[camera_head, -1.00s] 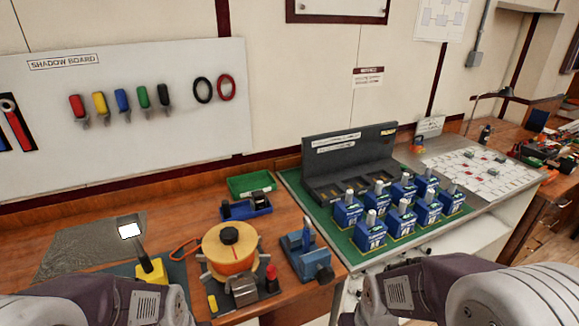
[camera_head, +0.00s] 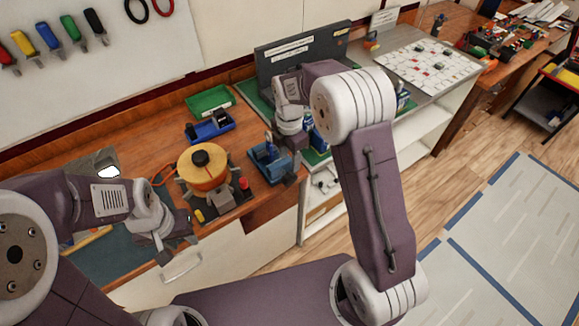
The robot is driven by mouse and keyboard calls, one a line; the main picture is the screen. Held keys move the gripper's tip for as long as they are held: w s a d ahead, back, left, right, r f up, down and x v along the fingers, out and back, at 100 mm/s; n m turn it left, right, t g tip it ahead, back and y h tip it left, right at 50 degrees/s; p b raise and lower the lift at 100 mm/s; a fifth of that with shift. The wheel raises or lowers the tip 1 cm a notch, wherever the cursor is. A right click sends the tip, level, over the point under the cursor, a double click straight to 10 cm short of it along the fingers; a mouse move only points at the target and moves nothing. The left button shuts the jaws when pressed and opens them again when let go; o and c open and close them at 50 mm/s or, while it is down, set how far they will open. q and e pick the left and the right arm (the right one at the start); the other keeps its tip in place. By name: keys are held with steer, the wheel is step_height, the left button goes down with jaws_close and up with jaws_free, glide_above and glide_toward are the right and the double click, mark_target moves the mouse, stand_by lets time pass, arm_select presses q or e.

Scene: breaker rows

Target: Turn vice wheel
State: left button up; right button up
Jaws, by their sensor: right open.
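A small blue vice (camera_head: 268,162) stands at the front right edge of the wooden bench. Its wheel is too small or hidden to make out clearly. My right gripper (camera_head: 292,141) points down just above and beside the vice's right rear side; it is open, with its fingertips partly lost against the vice and the blue blocks. I cannot tell whether it touches the vice. My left gripper (camera_head: 172,243) hangs over the bench's front edge, left of the vice and away from it. Its fingers are too unclear to tell open from shut.
An orange round device (camera_head: 203,172) with a black knob stands left of the vice. A blue holder (camera_head: 210,127) and green tray (camera_head: 209,101) lie behind. My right arm hides most of the blue blocks on the green mat. Floor to the right is clear.

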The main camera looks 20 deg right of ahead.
mark_target(289, 175)
steer(key=shift+s+f, duration=0.1)
steer(key=shift+f, duration=0.25)
step_height(289, 175, down, 9)
steer(key=shift+r+p, duration=0.2)
steer(key=shift+p, duration=0.45)
jaws_close()
